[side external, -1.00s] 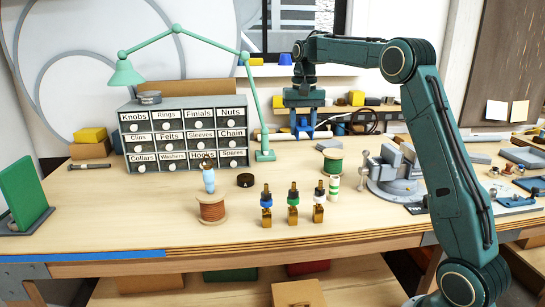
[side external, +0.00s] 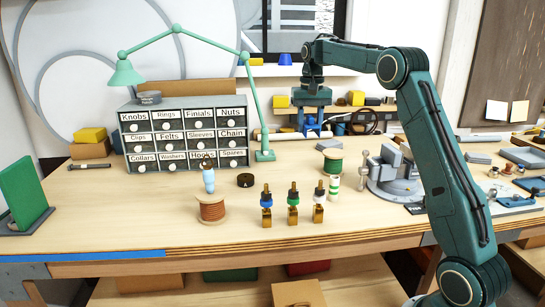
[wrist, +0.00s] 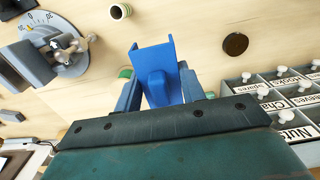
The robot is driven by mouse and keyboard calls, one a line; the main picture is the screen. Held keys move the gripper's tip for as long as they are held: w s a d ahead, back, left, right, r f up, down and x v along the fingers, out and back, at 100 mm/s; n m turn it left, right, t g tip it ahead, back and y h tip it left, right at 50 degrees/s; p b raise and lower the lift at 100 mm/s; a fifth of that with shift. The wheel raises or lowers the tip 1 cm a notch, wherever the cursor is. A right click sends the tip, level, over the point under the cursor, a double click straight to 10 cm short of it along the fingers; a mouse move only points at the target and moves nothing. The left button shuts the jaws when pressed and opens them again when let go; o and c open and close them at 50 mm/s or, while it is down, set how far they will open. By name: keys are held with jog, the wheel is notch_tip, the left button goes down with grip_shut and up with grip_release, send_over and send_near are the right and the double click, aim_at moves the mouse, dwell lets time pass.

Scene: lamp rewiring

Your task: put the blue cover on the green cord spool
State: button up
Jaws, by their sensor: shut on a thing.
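My gripper (side external: 311,128) is shut on the blue cover (wrist: 155,70) and holds it above the back of the bench. In the side external view the cover (side external: 312,132) is small and partly hidden by the gripper. The green cord spool (side external: 333,161) stands upright on the bench, below and slightly right of the gripper in that view. The cover is apart from the spool.
A striped green-and-white cylinder (side external: 334,188) stands in front of the spool. A grey vise (side external: 398,170) is to its right. Several small lamp sockets (side external: 293,205), a brown cord spool (side external: 211,209) and a dark disc (side external: 245,180) are left. A labelled drawer cabinet (side external: 187,103) and green lamp (side external: 253,100) stand behind.

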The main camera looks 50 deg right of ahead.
jog(key=s+d+f, duration=0.1)
jog(key=d, duration=0.6)
jog(key=s+d+f, duration=0.2)
jog(key=d, duration=0.5)
jog(key=shift+s+d, duration=0.2)
jog(key=shift+d, duration=0.05)
jog(key=shift+f, duration=0.15)
send_over(337, 156)
jog(key=shift+w+d+f, duration=0.1)
jog(key=shift+f, duration=0.95)
jog(key=shift+d+f, duration=0.1)
jog(key=shift+f, duration=0.95)
jog(key=shift+f, duration=0.1)
jog(key=shift+f, duration=1.65)
jog(key=shift+f, duration=0.1)
jog(key=o, duration=1)
jog(key=shift+f, duration=0.1)
